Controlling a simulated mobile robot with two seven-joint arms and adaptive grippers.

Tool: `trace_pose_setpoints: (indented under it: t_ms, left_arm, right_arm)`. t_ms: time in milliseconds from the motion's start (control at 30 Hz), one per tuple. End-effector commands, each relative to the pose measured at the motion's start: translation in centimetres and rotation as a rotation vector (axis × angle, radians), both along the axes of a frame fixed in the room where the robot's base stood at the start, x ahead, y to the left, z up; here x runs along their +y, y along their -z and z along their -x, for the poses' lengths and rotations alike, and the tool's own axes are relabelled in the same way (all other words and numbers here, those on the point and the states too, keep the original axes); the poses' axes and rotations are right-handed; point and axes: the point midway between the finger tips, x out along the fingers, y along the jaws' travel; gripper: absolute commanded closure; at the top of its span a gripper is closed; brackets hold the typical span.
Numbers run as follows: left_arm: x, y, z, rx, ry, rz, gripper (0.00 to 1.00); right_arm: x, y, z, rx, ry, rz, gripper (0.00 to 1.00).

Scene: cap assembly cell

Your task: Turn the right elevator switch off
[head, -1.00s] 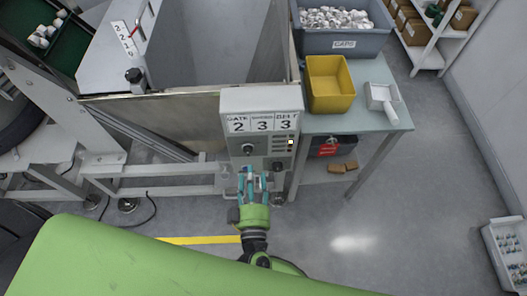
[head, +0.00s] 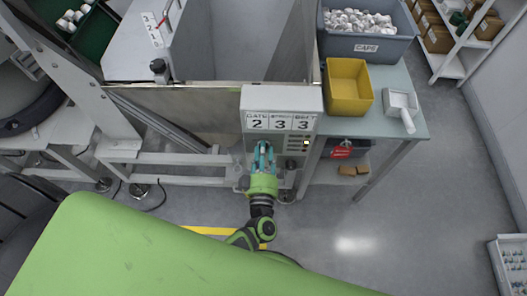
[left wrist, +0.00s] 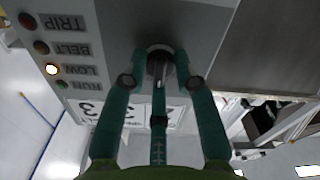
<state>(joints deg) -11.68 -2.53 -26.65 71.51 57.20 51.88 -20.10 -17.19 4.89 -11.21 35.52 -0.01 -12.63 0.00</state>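A grey control box (head: 282,98) stands at the front of the machine, with a sign of numbers 2, 3, 3 on it. Its black round switch knob (left wrist: 160,62) shows in the left wrist view. In the head view my left gripper mostly hides it. My left gripper (head: 264,148) has teal fingers and reaches up to the box face. In the left wrist view, the gripper (left wrist: 159,72) is open, with fingers on both sides of the knob and another finger below it. Contact is not clear. My right gripper is not in view.
The floor in front is clear.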

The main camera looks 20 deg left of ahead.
Motion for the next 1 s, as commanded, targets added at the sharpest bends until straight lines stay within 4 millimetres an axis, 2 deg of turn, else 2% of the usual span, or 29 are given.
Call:
trace_pose_setpoints:
  t_ms: [467,1000]
  left_arm:
    - [0.0,0.2,0.1,-0.016,0.0,0.066,1.0]
    - [-0.1,0.4,0.1,-0.131,0.001,0.474,1.0]
  right_arm:
    - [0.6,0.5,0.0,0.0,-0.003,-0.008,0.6]
    - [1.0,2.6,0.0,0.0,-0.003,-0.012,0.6]
